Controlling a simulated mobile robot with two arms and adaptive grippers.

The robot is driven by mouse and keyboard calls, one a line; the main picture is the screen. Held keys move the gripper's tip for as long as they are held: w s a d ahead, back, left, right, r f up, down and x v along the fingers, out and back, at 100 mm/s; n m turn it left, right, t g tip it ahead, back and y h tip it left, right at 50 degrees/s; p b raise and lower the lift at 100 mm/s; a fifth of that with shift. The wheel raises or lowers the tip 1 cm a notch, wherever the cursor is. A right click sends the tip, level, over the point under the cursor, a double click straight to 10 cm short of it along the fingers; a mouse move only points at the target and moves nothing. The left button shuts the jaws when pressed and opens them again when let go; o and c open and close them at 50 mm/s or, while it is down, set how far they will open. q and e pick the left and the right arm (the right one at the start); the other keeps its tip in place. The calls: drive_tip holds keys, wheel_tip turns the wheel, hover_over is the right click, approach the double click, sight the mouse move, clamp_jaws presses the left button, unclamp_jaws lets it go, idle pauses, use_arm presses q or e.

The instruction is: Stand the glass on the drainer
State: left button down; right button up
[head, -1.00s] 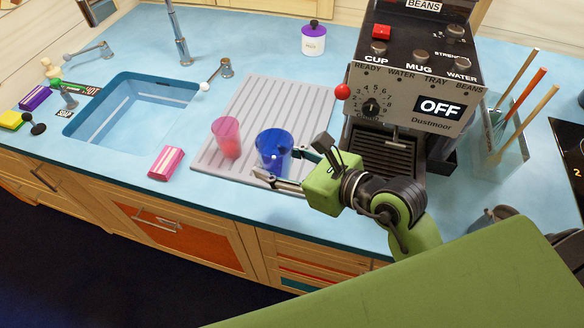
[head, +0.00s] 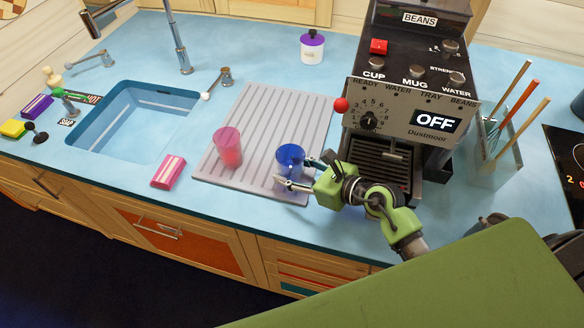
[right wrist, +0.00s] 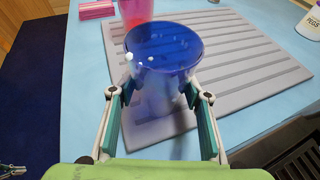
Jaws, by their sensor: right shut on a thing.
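A blue see-through glass (head: 289,158) is upright at the front right part of the grey ridged drainer (head: 252,110). My right gripper (head: 300,173) is shut on it from the right, one finger on each side. What seems to be a bit of my left gripper (right wrist: 12,170) shows at the wrist view's lower left edge.
A coffee machine (head: 405,110) stands close on the right, behind my right gripper. A pink-striped block (head: 169,171) lies left of the drainer, near the sink (head: 130,120). A lidded jar (head: 312,48) is at the back. The rear of the drainer is clear.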

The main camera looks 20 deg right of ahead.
drive_tip(key=shift+f, duration=0.1)
drive_tip(key=o, duration=1.3)
drive_tip(key=shift+s+d, duration=0.15)
drive_tip(key=shift+s, duration=0.1)
drive_tip(key=shift+r+b+v, duration=0.2)
drive_tip(key=shift+b+v, duration=1.25)
drive_tip(key=shift+v, duration=4.3)
